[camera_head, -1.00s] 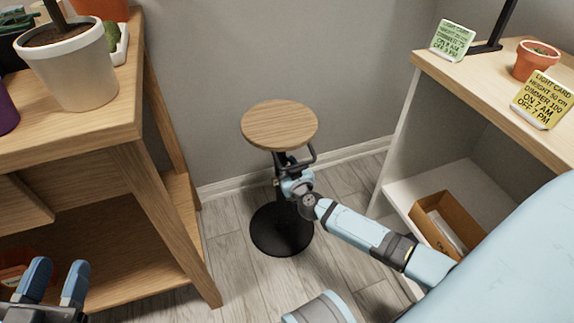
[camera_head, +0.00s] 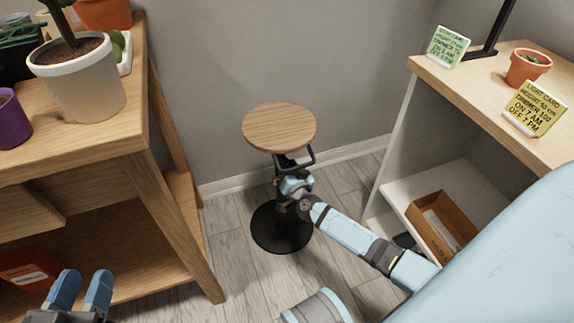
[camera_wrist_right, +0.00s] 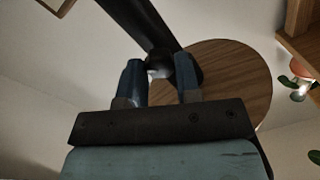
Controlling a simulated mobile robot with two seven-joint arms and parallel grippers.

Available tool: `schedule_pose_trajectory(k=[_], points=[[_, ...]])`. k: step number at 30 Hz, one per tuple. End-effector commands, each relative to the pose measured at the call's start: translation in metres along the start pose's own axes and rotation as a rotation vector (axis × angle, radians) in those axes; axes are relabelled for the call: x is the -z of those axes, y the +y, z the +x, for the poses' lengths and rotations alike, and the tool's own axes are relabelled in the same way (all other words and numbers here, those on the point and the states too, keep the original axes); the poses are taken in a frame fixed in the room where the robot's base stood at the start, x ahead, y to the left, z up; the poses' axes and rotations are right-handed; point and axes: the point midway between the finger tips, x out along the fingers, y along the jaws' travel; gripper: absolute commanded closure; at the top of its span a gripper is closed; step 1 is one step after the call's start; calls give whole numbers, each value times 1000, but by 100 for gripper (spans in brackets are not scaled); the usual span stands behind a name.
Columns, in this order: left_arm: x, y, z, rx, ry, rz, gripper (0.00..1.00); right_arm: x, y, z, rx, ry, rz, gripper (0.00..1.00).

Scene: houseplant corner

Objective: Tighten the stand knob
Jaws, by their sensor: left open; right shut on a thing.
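The stand (camera_head: 281,243) has a round wooden top, a dark post and a round black base on the floor. Its top (camera_head: 279,127) also shows in the right wrist view (camera_wrist_right: 240,75). My right gripper (camera_head: 285,186) is at the post just below the top. In the right wrist view its blue fingers (camera_wrist_right: 160,82) are on either side of a dark round knob (camera_wrist_right: 158,62) beside the post, and the gripper is shut on it. In the head view the knob is hidden by the gripper. My left gripper (camera_head: 82,292) is open and empty at the lower left.
A wooden plant bench (camera_head: 160,180) with a white pot (camera_head: 85,88) and a purple pot (camera_head: 12,122) stands left. A shelf unit (camera_head: 400,140) with a yellow card (camera_head: 535,108), a terracotta pot (camera_head: 527,68) and a cardboard box (camera_head: 440,228) stands right. Floor around the stand is clear.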

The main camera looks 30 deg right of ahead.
Motion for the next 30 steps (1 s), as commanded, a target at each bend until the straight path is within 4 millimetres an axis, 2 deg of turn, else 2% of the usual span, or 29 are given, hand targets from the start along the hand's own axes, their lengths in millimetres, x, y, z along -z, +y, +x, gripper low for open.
schedule_pose_trajectory(k=[18, 19, 21, 22, 30], points=[[3, 0, 2, 1, 5, -9, 57, 0, -1, 0, 0, 2, 48, 93], [2, 0, 2, 1, 5, -9, 57, 0, -1, 0, 0, 2, 48, 62], [2, 0, 1, 0, 3, -7, 57, 0, 0, 0, 0, 2, 47, 46], [2, 0, 1, 0, 3, -5, 57, 0, 0, 0, 0, 2, 47, 44], [1, -1, 0, -3, -2, 3, 57, 0, 0, -1, 0, 2, 47, 44]])
